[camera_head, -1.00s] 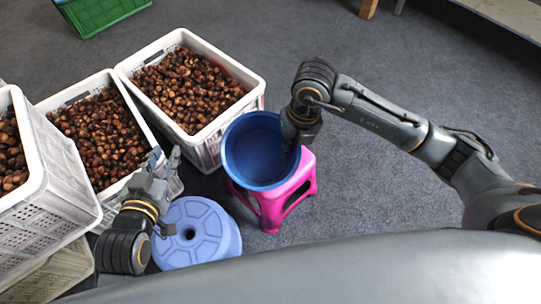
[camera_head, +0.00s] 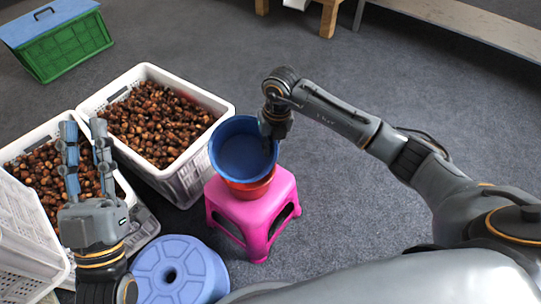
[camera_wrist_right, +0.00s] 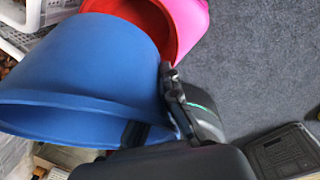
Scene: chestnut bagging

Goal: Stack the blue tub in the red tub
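The blue tub (camera_head: 243,157) is over the red tub (camera_head: 251,188), which sits on the pink stool (camera_head: 245,212). Only a strip of red shows below the blue tub in the head view. In the right wrist view, the blue tub (camera_wrist_right: 90,60) is tilted, its base at the mouth of the red tub (camera_wrist_right: 185,25); how deep it sits is unclear. My right gripper (camera_head: 272,135) is shut on the blue tub's right rim; its fingers are partly hidden. My left gripper (camera_head: 83,127) is open and empty, fingers pointing up, above a chestnut crate.
White crates (camera_head: 178,180) of chestnuts stand at the left. A blue round stool (camera_head: 200,268) is at the front. A green crate with a blue lid (camera_head: 65,50) is at the far left, and a wooden-legged bench (camera_head: 450,18) at the back. Floor right of the pink stool is clear.

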